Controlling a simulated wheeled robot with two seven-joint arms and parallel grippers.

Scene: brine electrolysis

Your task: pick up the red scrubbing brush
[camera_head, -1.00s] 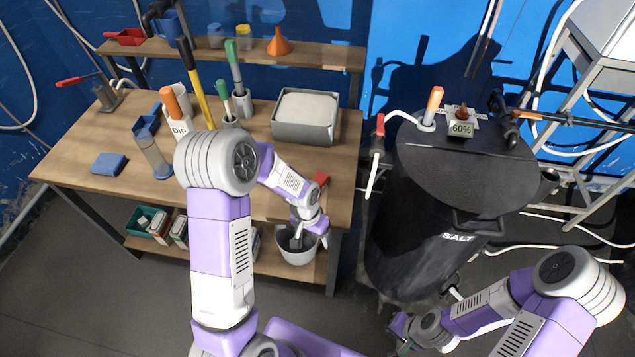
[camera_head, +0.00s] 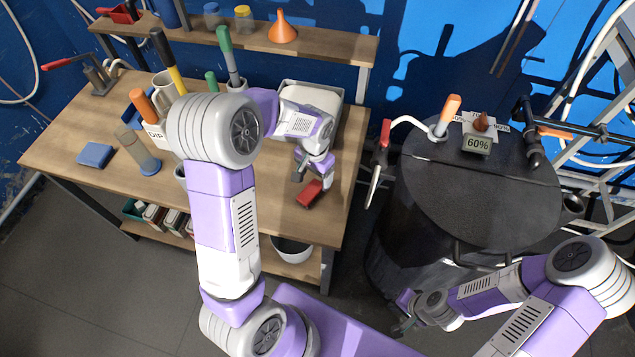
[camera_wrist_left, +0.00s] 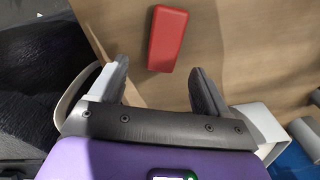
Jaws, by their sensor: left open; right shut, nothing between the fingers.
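The red scrubbing brush (camera_head: 309,194) lies on the wooden workbench near its front right edge. It also shows in the left wrist view as a red block (camera_wrist_left: 167,38), lying just beyond and between the two fingertips. My left gripper (camera_head: 312,179) is open and empty. It hangs over the bench right beside the brush, and I see no contact. In the left wrist view its two dark fingers (camera_wrist_left: 160,75) are spread apart. My right gripper (camera_head: 402,318) is shut and empty, low in front of the black salt tank, far from the brush.
A grey tray (camera_head: 335,128) stands behind the brush. Bottles, a mug and a blue sponge (camera_head: 95,155) are on the bench's left part. A shelf with an orange funnel (camera_head: 282,30) runs along the back. The black tank (camera_head: 480,195) stands right of the bench.

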